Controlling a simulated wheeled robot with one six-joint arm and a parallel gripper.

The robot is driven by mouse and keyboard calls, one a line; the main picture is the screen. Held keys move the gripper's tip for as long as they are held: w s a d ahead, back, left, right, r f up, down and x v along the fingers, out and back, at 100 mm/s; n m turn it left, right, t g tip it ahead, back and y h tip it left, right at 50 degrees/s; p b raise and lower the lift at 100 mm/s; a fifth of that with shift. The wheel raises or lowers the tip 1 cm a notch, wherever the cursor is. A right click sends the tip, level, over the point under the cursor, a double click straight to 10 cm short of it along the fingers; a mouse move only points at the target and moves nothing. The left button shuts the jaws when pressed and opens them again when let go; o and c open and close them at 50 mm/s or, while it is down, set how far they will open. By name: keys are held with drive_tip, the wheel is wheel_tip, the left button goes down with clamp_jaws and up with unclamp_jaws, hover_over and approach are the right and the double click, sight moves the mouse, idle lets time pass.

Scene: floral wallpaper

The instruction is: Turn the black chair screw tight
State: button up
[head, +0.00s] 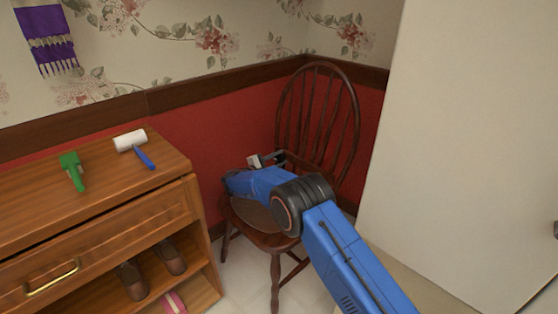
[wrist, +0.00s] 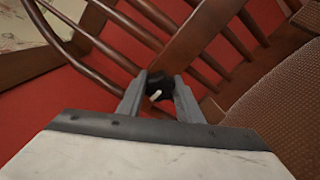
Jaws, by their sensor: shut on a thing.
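The dark wooden chair (head: 327,72) stands in the corner, with a spindle back and a brown seat pad (head: 256,214). The black chair screw (wrist: 160,82) shows in the wrist view, at the chair's back, with a small pale mark on it. My gripper (wrist: 160,92) has its two grey fingers on either side of the screw, shut on it. In the head view my blue arm reaches over the seat to the chair back. The screw is too small and covered to make out there. How tight the screw is cannot be told.
A wooden cabinet (head: 100,235) stands at the left, with a green brush-like item (head: 72,170) and a white lint roller (head: 131,141) on top. Shoes (head: 132,280) sit on its shelf. A large pale panel (head: 460,150) closes off the right. Chair spindles surround the gripper.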

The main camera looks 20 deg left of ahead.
drive_tip(key=shift+f, duration=0.1)
drive_tip(key=o, duration=1)
drive_tip(key=shift+o, duration=0.2)
drive_tip(key=shift+s, duration=0.15)
drive_tip(key=v, duration=1.1)
drive_tip(key=shift+s+a, duration=0.2)
drive_tip(key=shift+s, duration=0.15)
